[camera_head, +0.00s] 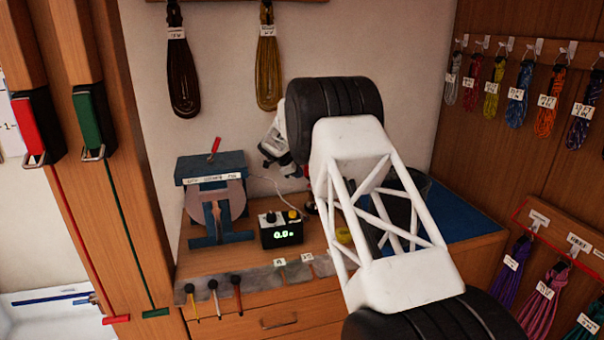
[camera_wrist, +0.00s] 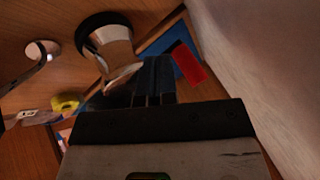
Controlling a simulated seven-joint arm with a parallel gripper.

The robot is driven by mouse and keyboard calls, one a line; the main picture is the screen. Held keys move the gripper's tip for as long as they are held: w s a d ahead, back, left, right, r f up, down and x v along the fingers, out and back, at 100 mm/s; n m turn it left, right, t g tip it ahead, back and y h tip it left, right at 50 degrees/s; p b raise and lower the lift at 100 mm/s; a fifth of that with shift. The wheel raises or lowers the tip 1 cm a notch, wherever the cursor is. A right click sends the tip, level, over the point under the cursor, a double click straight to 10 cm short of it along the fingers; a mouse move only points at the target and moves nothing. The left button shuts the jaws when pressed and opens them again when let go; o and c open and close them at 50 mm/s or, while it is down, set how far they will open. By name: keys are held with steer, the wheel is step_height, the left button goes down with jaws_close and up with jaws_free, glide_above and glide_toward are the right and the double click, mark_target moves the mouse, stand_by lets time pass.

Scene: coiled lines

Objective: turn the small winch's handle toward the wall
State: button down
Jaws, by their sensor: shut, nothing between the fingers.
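A chrome drum shape with a dark rim (camera_wrist: 112,45), which looks like the small winch, shows in the wrist view at the upper left. A red block (camera_wrist: 188,63) lies right of my fingertips; I cannot tell whether it is the handle's grip. My gripper (camera_wrist: 151,72) is shut with nothing in its fingers. Its dark fingertips appear between the drum and the red block in the picture, and contact cannot be told.
A blue stand (camera_head: 226,166) with a red lever (camera_head: 214,146) is at the bench's left. A black display box (camera_head: 281,230) and a yellow item (camera_head: 343,235) sit nearby. A dark bin (camera_head: 411,189) and blue mat (camera_head: 468,213) are right. The pale wall (camera_wrist: 255,60) is close.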

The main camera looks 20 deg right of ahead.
steer(key=a+r, duration=0.6)
steer(key=r, duration=0.1)
steer(key=shift+s+a+r, duration=0.2)
steer(key=shift+r, duration=0.15)
steer(key=shift+n, duration=0.3)
steer(key=s+n+t, duration=0.1)
steer(key=n, duration=0.6)
steer(key=s+f+n+y, duration=0.1)
steer(key=n, duration=0.7)
steer(key=n+t, duration=0.1)
steer(key=n, duration=0.6)
steer(key=shift+s+a+f+t+y, duration=0.1)
steer(key=shift+s+f+t+y, duration=0.2)
steer(key=shift+s+y, duration=0.1)
steer(key=shift+w+f, duration=0.1)
steer(key=shift+f, duration=0.05)
steer(key=w+d+f, duration=0.5)
steer(key=d+f, duration=0.2)
steer(key=d, duration=0.1)
steer(key=shift+f, duration=0.35)
